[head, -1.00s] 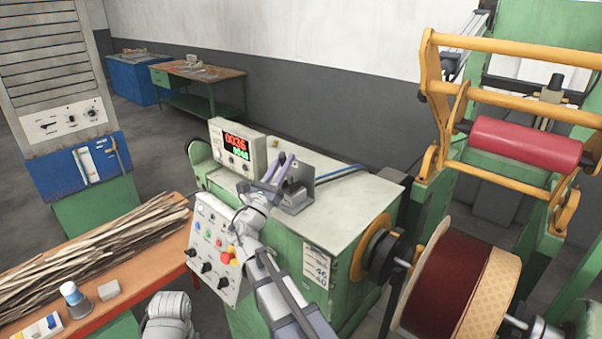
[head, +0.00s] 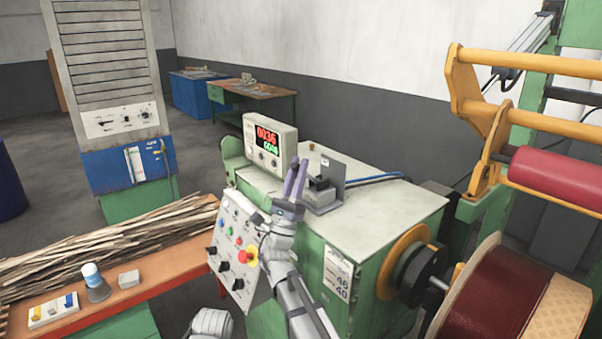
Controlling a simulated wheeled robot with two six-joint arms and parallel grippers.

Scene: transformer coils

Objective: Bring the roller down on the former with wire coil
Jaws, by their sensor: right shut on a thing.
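The red roller (head: 556,180) hangs in a yellow swing frame (head: 490,90) at the upper right; its right end is cut off. Below it and apart from it, the former (head: 556,310) carries a dark red wire coil (head: 487,292). My left gripper is out of view.
A counter box (head: 270,143) stands on the green machine (head: 385,210) behind my right gripper. A button panel (head: 238,245) with a red knob is on its front left. An orange bench (head: 150,285) with wooden strips (head: 110,235) lies at the left.

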